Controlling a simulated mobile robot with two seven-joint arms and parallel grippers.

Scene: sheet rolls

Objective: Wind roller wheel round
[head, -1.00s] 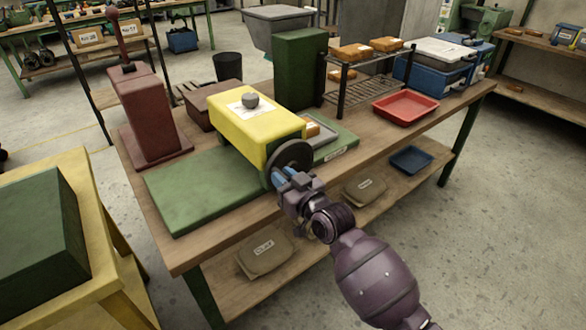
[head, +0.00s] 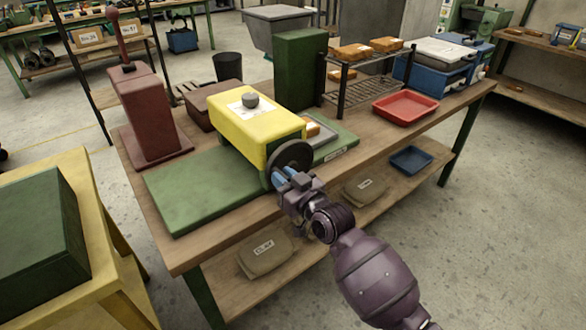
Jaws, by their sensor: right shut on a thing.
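The sheet roller is a yellow block (head: 250,128) with a grey knob (head: 250,101) on top, standing across a green bed (head: 195,190) on the workbench. Its dark round wheel (head: 294,156) is on the end facing me. My right gripper (head: 280,180) is at the lower part of the wheel's rim, with its blue fingertips shut on the wheel. The exact grip point, and any handle there, is hidden by the fingers. My left gripper is not in the picture.
A maroon press (head: 147,115) stands at the bench's left, and a green upright block (head: 299,68) behind the roller. A red tray (head: 405,108) and a wire rack (head: 365,80) are to the right. A yellow table (head: 85,215) with a green box is at lower left.

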